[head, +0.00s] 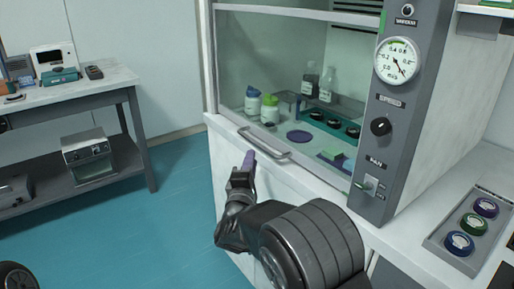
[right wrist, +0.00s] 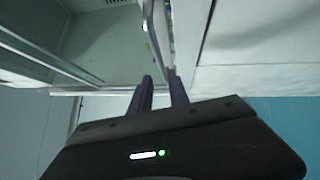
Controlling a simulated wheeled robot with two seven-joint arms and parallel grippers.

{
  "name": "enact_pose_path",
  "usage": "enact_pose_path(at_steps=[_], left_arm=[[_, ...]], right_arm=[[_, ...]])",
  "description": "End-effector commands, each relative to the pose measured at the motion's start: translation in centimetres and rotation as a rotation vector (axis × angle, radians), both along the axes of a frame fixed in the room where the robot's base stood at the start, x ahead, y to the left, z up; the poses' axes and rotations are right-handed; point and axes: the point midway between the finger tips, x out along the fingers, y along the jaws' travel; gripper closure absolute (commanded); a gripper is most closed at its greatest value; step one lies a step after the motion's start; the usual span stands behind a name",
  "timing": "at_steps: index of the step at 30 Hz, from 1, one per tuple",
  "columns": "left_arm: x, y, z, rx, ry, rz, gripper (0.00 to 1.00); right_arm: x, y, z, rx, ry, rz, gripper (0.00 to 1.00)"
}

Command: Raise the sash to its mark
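The fume hood's glass sash (head: 305,70) is down, its lower edge close to the worktop. A pale bar handle (head: 262,145) runs along its lower edge. My right gripper (head: 249,160) is just in front of the handle's left end. In the right wrist view its two purple fingers (right wrist: 161,78) are apart, with the handle bar (right wrist: 154,35) running toward the gap between them; I cannot tell if they touch it. A green strip (head: 383,20) shows on the hood's right post; I cannot tell whether it is the mark. My left gripper is not in view.
Bottles (head: 318,84) and dishes stand behind the glass. A control panel (head: 400,110) with a gauge and knobs is right of the sash. A tray of round containers (head: 470,230) lies at right. A side bench (head: 70,95) stands at left, with open floor between.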

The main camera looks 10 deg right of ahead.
Motion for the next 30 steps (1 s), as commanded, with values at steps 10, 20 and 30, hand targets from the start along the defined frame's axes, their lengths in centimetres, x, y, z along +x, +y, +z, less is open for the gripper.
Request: enact_pose_path(at_steps=[10,20,30], left_arm=[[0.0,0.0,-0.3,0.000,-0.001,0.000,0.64],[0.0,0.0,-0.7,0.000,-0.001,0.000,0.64],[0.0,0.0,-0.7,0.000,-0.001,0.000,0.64]], right_arm=[[2.3,-1.1,0.1,0.000,0.002,-0.001,0.78],[6.6,-2.8,0.7,0.000,0.002,0.001,0.78],[7.1,-3.0,0.9,0.001,0.003,0.002,0.78]])
